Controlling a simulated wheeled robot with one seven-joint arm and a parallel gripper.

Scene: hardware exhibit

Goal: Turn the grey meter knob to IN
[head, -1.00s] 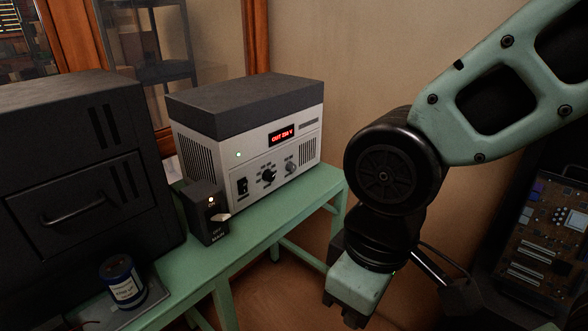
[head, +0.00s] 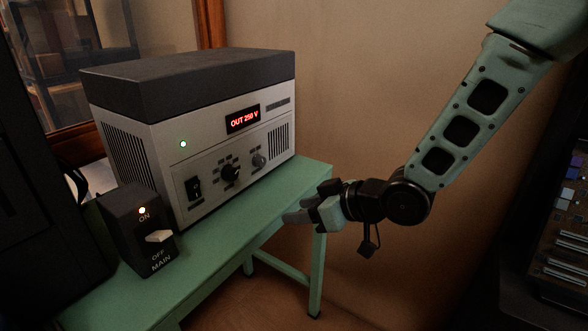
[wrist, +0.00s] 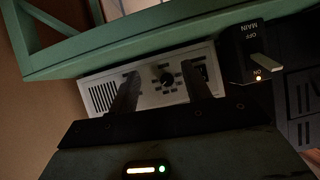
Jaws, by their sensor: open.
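The grey meter knob (head: 258,159) is on the right part of the front panel of a white and dark grey power unit (head: 190,85). Its pointer direction is too small to tell. The red display (head: 243,119) above reads OUT 250 V. My gripper (head: 295,211) is open and empty, in front of the unit's right end and below the knob, apart from the panel. In the wrist view the panel (wrist: 150,98) appears upside down between and behind my two spread fingers. The left finger there seems to hide the grey knob.
A larger black knob (head: 230,172) and a black rocker switch (head: 194,188) sit left of the grey knob. A black MAIN switch box (head: 130,225) with a lit lamp stands on the green table (head: 215,235). A circuit board (head: 572,230) is at far right.

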